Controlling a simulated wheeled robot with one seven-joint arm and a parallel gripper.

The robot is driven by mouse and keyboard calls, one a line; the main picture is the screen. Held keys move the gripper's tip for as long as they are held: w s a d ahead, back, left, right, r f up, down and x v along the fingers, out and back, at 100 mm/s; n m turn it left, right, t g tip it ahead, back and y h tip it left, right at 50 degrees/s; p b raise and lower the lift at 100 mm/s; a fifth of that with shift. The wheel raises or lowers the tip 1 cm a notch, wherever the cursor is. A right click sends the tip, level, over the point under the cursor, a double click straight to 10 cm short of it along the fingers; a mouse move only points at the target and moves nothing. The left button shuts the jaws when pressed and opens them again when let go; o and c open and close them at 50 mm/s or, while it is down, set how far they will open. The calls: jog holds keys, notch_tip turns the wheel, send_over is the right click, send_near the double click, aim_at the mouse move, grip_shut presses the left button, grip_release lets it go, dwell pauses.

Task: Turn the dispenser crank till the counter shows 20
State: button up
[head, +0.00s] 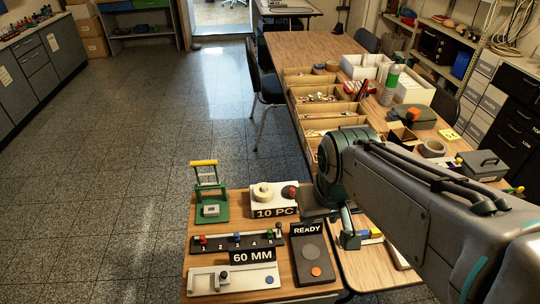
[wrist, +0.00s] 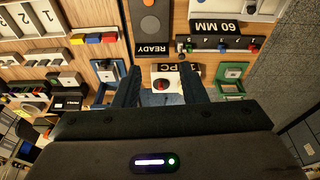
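The white dispenser (head: 283,207) stands at the back of the small wooden table, with a cream round top (head: 262,192), a dark-and-red knob (head: 290,192) and a "10 PC" sign (head: 275,212). I cannot make out a separate crank handle or a counter reading. In the wrist view, a white unit with a red knob (wrist: 162,85) shows between my fingers, beside an upside-down, partly covered "PC" sign (wrist: 186,67). My gripper (wrist: 159,72) is open, its two dark fingers apart with nothing seen held. In the head view my arm is to the right of the dispenser.
A green stand with a yellow bar (head: 204,163) is left of the dispenser. In front are a numbered rail (head: 240,241) with coloured knobs, a "60 MM" sign (head: 253,256) and a dark "READY" panel (head: 311,255) with an orange button.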

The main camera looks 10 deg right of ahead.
jog(key=w+n, duration=0.6)
jog(key=n+g+b, duration=0.2)
jog(key=n+g, duration=0.1)
jog(key=n, duration=1.7)
send_over(292, 189)
notch_tip(292, 189, down, 7)
notch_tip(292, 189, down, 13)
jog(key=shift+d+f+b, duration=0.1)
jog(key=shift+f+b, duration=0.1)
jog(key=shift+b, duration=0.1)
grip_shut()
